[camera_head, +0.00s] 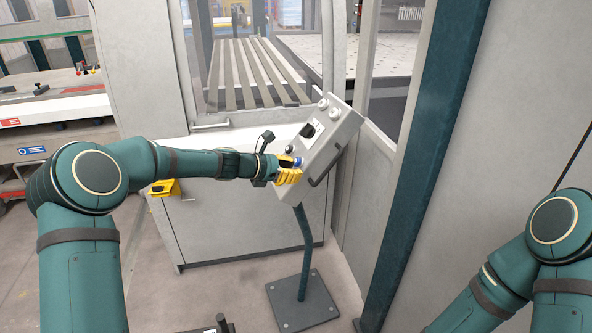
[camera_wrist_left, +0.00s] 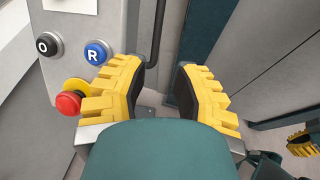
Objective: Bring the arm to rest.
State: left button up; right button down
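My left gripper (camera_head: 287,172) is beside the lower part of a grey control box (camera_head: 338,135) on a tilted post. In the left wrist view the left gripper (camera_wrist_left: 158,82) is open, with its two yellow-padded fingers apart and nothing between them. A blue R button (camera_wrist_left: 97,53) is close to the left finger. A red knob (camera_wrist_left: 68,103) on a yellow collar is partly behind that finger. My right arm (camera_head: 535,260) is at the lower right of the head view, its gripper out of frame. One yellow finger pad (camera_wrist_left: 303,143), apparently my right gripper's, shows in the left wrist view.
The post (camera_head: 306,245) stands on a square floor plate (camera_head: 302,301). A grey machine cabinet (camera_head: 235,228) is behind it. A teal column (camera_head: 425,160) rises to the right of the control box. Bare floor (camera_head: 175,285) lies left of the post.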

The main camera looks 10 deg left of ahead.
pick_arm(q)
jog(key=s+d+f+m+g+y, duration=0.2)
jog(key=s+f+m, duration=0.2)
jog(key=s+f, duration=0.45)
jog(key=s+d+f+m+g+y, duration=0.15)
jog(key=s+f+m, duration=0.35)
jog(key=f, duration=0.7)
jog(key=s+f+m+g+y, duration=0.1)
jog(key=s+f+m, duration=0.2)
jog(key=s, duration=0.5)
jog(key=s+f+m+g+y, duration=0.1)
jog(key=s+f+m, duration=0.2)
jog(key=s+m, duration=0.3)
jog(key=s+f+m+g+y, duration=0.1)
jog(key=s+f+m, duration=0.2)
jog(key=s, duration=0.7)
jog(key=shift+d+m, duration=0.2)
jog(key=shift+m, duration=0.7)
